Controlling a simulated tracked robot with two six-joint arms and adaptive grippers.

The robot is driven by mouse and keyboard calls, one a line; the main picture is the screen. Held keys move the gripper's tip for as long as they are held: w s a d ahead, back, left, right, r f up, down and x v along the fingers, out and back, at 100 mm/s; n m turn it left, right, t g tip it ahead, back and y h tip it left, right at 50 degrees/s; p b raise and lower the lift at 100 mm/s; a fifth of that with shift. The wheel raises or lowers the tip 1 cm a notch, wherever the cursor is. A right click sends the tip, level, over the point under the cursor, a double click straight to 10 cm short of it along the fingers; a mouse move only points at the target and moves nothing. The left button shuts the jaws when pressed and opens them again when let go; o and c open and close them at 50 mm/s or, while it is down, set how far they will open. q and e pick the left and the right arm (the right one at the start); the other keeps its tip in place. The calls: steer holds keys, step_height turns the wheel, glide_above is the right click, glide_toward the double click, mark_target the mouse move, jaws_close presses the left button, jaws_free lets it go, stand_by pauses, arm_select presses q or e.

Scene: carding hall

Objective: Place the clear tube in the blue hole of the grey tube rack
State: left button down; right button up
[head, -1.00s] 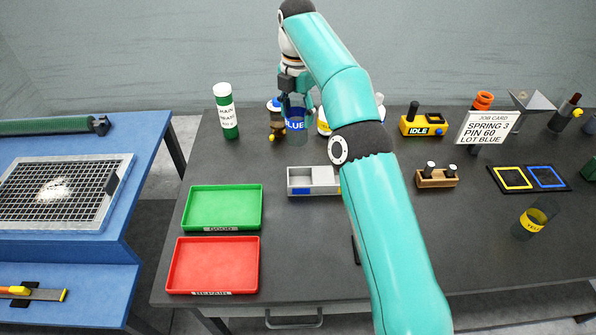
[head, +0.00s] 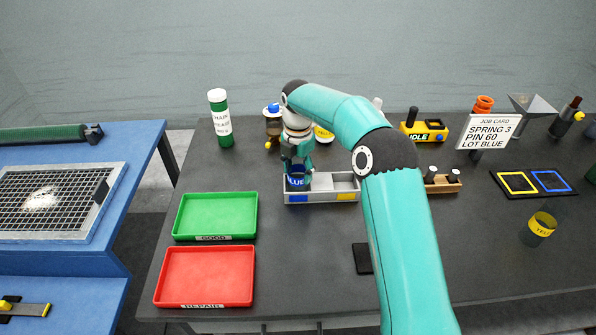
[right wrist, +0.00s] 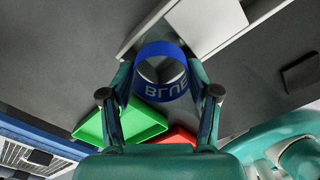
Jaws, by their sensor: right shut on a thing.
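My right gripper (head: 297,163) is shut on a hollow see-through cup with a blue band lettered BLUE (head: 298,182). The cup hangs upright at the left compartment of a grey two-compartment box (head: 345,196). That box has a blue tag on its left front and a yellow tag on its right front. In the right wrist view the blue-banded cup (right wrist: 165,90) sits between the two fingers (right wrist: 160,100), with the pale box (right wrist: 215,22) beyond it. I cannot tell whether the cup touches the box floor. No thing plainly looks like a tube rack with a blue hole. My left gripper is not in view.
A green tray (head: 180,215) and a red tray (head: 160,285) lie at left. A green-and-white canister (head: 221,118) stands behind. A yellow-banded cup (head: 541,226), a black mat with yellow and blue squares (head: 533,193) and a job card (head: 487,132) are at right.

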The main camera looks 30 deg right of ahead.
steer(key=shift+f, duration=0.15)
steer(key=o, duration=1.4)
step_height(320, 180, up, 12)
steer(key=shift+p, duration=0.85)
steer(key=shift+s, duration=0.1)
